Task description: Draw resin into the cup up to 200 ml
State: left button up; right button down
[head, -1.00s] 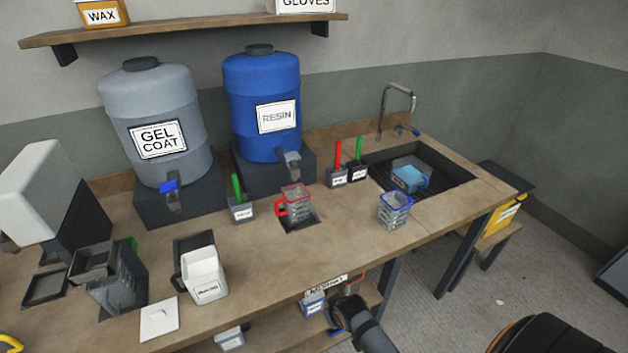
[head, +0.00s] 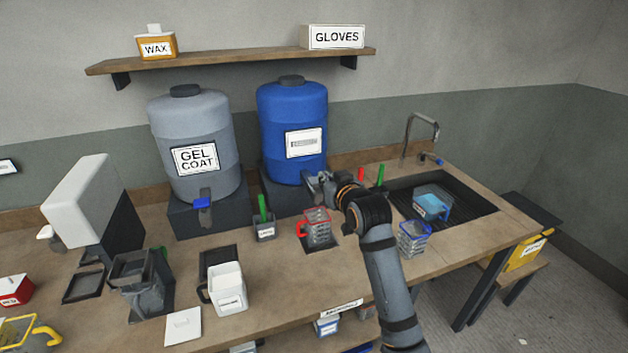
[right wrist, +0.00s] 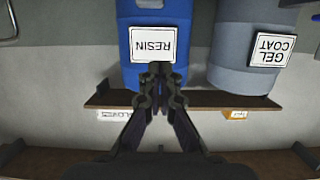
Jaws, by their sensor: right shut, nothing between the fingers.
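The blue resin drum (head: 283,108) stands on a dark block at the back of the bench. Its label reads RESIN upside down in the right wrist view (right wrist: 140,80). Its tap is hidden behind my right gripper (head: 316,184), which is shut and empty at the drum's lower front. The wrist view shows the closed fingertips (right wrist: 160,70) in front of the drum; I cannot tell whether they touch the tap. A clear cup with red rim and handle (head: 318,232) stands upright on a dark pad below the gripper. Its fill level is too small to read. My left gripper is out of view.
A grey gel coat drum (head: 190,122) stands left of the resin drum. A pot with a green stick (head: 265,231) is left of the red cup. A blue-rimmed cup (head: 412,243) is to its right, before the sink (head: 466,205). A white jug (head: 228,290) stands at front left.

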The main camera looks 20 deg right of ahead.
jog(key=shift+w, duration=0.2)
jog(key=p, duration=0.3)
send_over(313, 180)
jog(key=s, duration=0.3)
notch_tip(313, 180, down, 2)
jog(key=f, duration=0.1)
jog(key=f+p, duration=0.1)
jog(key=f, duration=0.2)
jog(key=shift+a+f+p, duration=0.2)
jog(key=shift+a+p, duration=0.15)
jog(key=shift+w+f, duration=0.1)
jog(key=shift+f, duration=0.1)
